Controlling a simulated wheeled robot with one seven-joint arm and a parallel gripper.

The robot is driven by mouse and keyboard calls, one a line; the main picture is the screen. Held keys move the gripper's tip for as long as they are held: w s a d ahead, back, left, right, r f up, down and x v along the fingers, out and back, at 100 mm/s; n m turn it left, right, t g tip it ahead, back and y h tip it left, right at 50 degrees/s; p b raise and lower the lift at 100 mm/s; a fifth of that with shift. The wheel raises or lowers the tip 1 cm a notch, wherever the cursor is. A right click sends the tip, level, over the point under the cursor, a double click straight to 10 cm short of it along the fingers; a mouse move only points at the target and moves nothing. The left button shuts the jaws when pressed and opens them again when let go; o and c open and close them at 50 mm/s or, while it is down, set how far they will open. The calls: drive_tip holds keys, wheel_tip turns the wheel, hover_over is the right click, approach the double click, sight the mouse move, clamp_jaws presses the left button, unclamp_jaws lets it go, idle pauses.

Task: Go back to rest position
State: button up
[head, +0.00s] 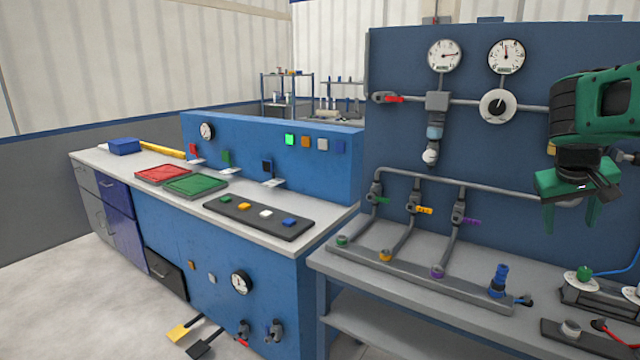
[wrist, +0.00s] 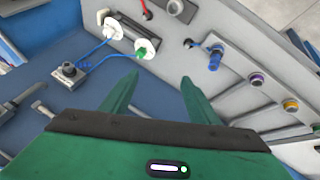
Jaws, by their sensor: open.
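My gripper (head: 571,215) is green and hangs at the right side of the head view, in front of the blue panel and above the grey bench. Its two fingers are apart with nothing between them. In the wrist view its fingers (wrist: 157,98) are also spread and empty. A blue fitting (head: 499,281) stands upright on the bench, below and to the left of the gripper. It also shows in the wrist view (wrist: 215,58), beyond the fingertips and apart from them.
The bench (head: 345,310) carries a rail with several coloured pipe ends. White discs with a blue cable (head: 584,273) sit at the right. The panel (head: 400,60) behind holds gauges, pipes and valves. A blue console (head: 340,190) with red and green trays stands at left.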

drive_tip(key=s+a+f+m+g+y, duration=0.1)
drive_tip(key=s+a+f, duration=0.3)
drive_tip(key=s, duration=0.5)
drive_tip(key=s+a+f+m+g+y, duration=0.1)
drive_tip(key=s+a+f+y, duration=0.2)
drive_tip(key=s, duration=0.7)
drive_tip(key=s+a+f+m+g+y, duration=0.1)
drive_tip(key=s+a+f, duration=0.4)
drive_tip(key=s, duration=0.4)
drive_tip(key=shift+s+a+f+g+y, duration=0.15)
drive_tip(key=shift+s+f+g+y, duration=0.2)
drive_tip(key=shift+f, duration=0.45)
drive_tip(key=shift+w, duration=0.1)
drive_tip(key=shift+w+f, duration=0.25)
drive_tip(key=shift+w, duration=0.35)
drive_tip(key=shift+c, duration=0.6)
